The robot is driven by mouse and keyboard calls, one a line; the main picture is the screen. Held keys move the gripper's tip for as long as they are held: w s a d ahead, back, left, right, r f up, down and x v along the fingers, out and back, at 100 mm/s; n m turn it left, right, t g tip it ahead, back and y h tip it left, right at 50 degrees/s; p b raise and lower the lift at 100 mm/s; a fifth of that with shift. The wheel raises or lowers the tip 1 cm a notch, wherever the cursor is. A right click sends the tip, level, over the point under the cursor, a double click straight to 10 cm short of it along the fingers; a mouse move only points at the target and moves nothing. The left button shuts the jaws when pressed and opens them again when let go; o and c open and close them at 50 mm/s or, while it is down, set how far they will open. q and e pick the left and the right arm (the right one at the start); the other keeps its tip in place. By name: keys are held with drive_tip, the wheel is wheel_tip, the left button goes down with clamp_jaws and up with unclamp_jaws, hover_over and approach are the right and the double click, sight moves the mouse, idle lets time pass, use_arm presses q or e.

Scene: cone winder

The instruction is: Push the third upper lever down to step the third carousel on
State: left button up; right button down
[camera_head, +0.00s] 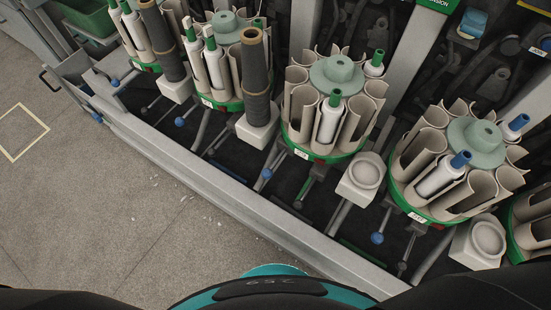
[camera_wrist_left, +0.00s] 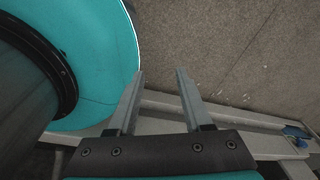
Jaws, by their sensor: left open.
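Several carousels stand in a row on the machine in the head view. Counted from the left, the third carousel (camera_head: 336,74) has a green base, beige pockets and a few bobbins. Levers with blue ball knobs stick out below the carousels. One blue-knobbed lever (camera_head: 267,173) is below and left of that carousel, and another blue-knobbed lever (camera_head: 377,238) is further right. I cannot tell which is the third upper lever. My left gripper (camera_wrist_left: 160,75) is open and empty in its wrist view, over the machine's front rail and floor. My right gripper is not seen.
A long grey front rail (camera_head: 215,182) runs diagonally before the levers. Dark cones stand on some white holders, one cone (camera_head: 256,75) beside the third carousel. A blue part (camera_wrist_left: 295,131) shows at the right in the wrist view. The floor (camera_head: 90,210) is open.

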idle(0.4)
